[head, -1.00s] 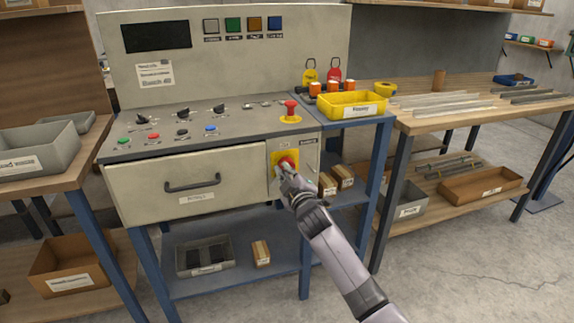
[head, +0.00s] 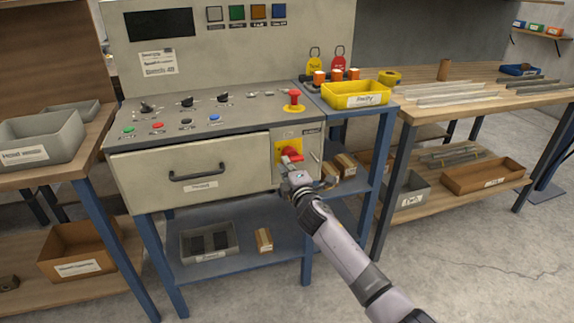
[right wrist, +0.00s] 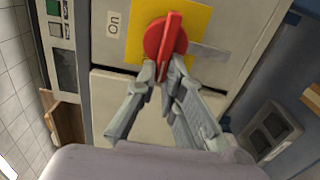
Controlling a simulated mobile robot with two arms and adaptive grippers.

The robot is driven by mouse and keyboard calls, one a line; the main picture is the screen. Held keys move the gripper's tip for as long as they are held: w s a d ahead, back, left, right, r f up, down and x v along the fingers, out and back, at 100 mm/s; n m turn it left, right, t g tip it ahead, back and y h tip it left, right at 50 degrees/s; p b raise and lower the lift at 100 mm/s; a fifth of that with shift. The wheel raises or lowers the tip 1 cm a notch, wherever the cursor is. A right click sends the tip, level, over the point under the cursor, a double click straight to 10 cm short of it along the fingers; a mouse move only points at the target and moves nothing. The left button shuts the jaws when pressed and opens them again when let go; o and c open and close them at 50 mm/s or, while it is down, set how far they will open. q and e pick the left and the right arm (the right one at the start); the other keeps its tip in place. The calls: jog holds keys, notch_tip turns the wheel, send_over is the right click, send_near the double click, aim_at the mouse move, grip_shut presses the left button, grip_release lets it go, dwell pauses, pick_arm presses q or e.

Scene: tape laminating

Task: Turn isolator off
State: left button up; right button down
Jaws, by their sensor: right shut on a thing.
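The isolator (head: 292,152) is a red rotary handle on a yellow plate, on the front of the grey machine cabinet, right of its drawer. It also shows close up in the right wrist view (right wrist: 166,36), where the handle runs nearly up and down the picture. My right gripper (right wrist: 166,74) is shut on the near end of the red handle. In the head view, my right gripper (head: 290,163) covers part of the plate. My left gripper is out of view.
The drawer (head: 195,178) with a black handle is just left of the isolator. A red emergency button (head: 293,98) stands on the panel above. A yellow bin (head: 356,101) sits on the blue side shelf. A blue lower shelf (head: 285,245) lies below.

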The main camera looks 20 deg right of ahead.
dwell(0.4)
jog(key=c, duration=1.7)
grip_release()
jog(key=s, duration=1.2)
jog(key=shift+d, duration=0.2)
